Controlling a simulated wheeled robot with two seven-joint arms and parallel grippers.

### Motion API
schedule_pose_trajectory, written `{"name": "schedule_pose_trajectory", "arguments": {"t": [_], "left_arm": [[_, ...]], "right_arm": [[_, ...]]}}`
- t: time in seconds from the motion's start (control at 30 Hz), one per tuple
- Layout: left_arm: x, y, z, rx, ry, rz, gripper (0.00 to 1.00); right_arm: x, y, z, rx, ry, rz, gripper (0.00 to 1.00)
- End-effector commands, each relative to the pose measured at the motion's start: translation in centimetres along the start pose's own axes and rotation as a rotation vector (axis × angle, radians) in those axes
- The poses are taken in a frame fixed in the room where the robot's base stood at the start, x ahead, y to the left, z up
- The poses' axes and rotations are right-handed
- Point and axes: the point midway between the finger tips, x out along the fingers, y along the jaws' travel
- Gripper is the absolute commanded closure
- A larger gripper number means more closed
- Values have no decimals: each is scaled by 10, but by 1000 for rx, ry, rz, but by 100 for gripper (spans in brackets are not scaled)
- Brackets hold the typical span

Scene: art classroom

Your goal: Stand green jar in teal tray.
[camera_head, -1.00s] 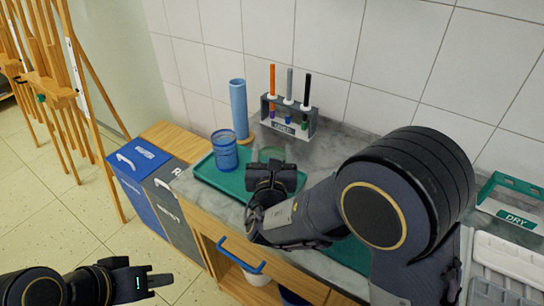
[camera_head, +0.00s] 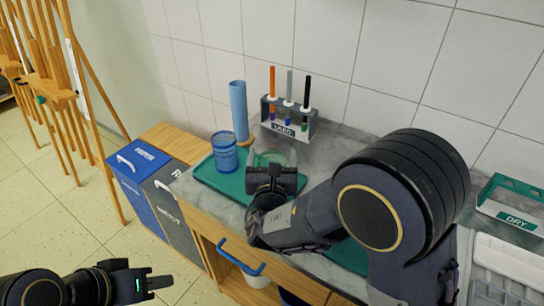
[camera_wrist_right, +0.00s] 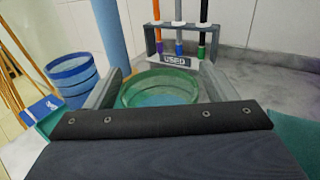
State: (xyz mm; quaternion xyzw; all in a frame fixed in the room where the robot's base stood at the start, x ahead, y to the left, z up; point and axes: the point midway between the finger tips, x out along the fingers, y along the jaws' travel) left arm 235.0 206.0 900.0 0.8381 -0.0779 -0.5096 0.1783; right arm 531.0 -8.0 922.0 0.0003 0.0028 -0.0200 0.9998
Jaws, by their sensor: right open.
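The green jar (camera_wrist_right: 160,88) is a see-through green cylinder with an open round top. It shows between the two spread fingers of my right gripper (camera_wrist_right: 158,86) in the right wrist view. In the head view the green jar (camera_head: 271,157) is partly hidden behind my right gripper (camera_head: 273,160), which is open with a finger on each side of it. The teal tray (camera_head: 209,182) lies on the counter. The jar is at the tray's back right part; its base is hidden, so I cannot tell whether it rests there. My left gripper (camera_head: 158,283) is low at the left, away from the counter.
A blue jar (camera_head: 225,158) stands in the tray's left part. Behind are a tall blue cylinder (camera_head: 239,110) and a rack labelled USED (camera_head: 283,128) holding markers. A DRY rack (camera_head: 512,217) is at the right. Bins (camera_head: 140,185) stand left of the counter.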

Motion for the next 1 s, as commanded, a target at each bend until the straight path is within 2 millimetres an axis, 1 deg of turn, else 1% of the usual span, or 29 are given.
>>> {"name": "schedule_pose_trajectory", "arguments": {"t": [0.17,0.3,0.4,0.5,0.6,0.7,1.0], "left_arm": [[3,-1,2,0,0,0,69],[4,-2,2,0,-1,0,69],[5,-2,2,0,-1,0,69],[5,-2,3,0,-1,0,69],[5,-2,3,0,-1,0,69],[5,-2,3,0,-1,0,69],[5,-2,3,0,-1,0,69]], "right_arm": [[-34,1,-1,0,1,6,22],[-66,2,-1,0,0,7,22],[-86,1,-1,0,1,6,22],[-102,1,-1,0,1,5,22],[-112,1,0,0,0,4,22],[-117,0,-1,0,1,2,22],[-119,0,-1,0,1,1,22]]}}
